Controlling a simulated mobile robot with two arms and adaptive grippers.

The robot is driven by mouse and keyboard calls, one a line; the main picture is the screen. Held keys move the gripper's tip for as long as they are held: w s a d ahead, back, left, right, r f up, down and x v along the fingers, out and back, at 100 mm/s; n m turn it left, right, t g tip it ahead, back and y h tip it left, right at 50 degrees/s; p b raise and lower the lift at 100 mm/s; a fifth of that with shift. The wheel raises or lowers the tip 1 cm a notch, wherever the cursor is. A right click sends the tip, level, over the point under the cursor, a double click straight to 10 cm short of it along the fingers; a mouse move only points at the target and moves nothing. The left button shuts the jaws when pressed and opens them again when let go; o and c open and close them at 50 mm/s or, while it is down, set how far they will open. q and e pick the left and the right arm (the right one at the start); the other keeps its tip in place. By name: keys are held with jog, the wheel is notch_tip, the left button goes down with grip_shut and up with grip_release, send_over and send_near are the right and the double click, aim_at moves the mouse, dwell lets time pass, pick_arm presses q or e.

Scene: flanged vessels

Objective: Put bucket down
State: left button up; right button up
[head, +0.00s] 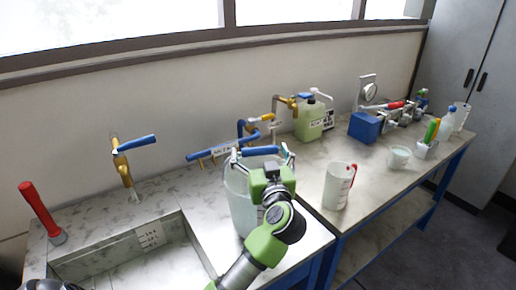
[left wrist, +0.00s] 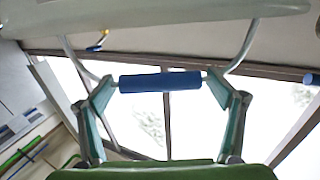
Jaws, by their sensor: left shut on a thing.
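The bucket (head: 240,206) is a pale, translucent vessel in the middle of the head view, over the counter to the right of the sink. My green left arm hides much of its right side. Its wire handle has a blue grip, seen in the left wrist view (left wrist: 160,82). My left gripper (head: 262,158) is shut on this handle, with a finger at each end of the blue grip in the left wrist view (left wrist: 160,88). The bucket looks upright; whether its base touches the counter I cannot tell.
The sink basin (head: 150,262) lies left of the bucket. Taps with blue levers (head: 138,143) line the wall. The bench around the jug is clear.

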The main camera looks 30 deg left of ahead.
pick_arm(q)
jog(key=shift+w+a+f, duration=0.2)
jog(key=shift+w, duration=0.15)
notch_tip(320, 180, down, 3)
jog(key=shift+r, duration=0.1)
pick_arm(e)
jog(key=shift+d+r, duration=0.15)
jog(key=shift+d, duration=0.35)
pick_arm(q)
jog(key=o, duration=1.9)
jog(key=shift+f, duration=0.35)
jog(key=shift+o, duration=0.6)
jog(key=shift+s+d+r, duration=0.1)
jog(key=shift+s, duration=0.05)
pick_arm(e)
jog(key=shift+s, duration=0.15)
pick_arm(q)
jog(key=b+v, duration=0.1)
jog(key=v, duration=1.1)
jog(key=shift+b, duration=0.35)
pick_arm(e)
notch_tip(320, 180, down, 2)
jog(key=shift+a, duration=0.15)
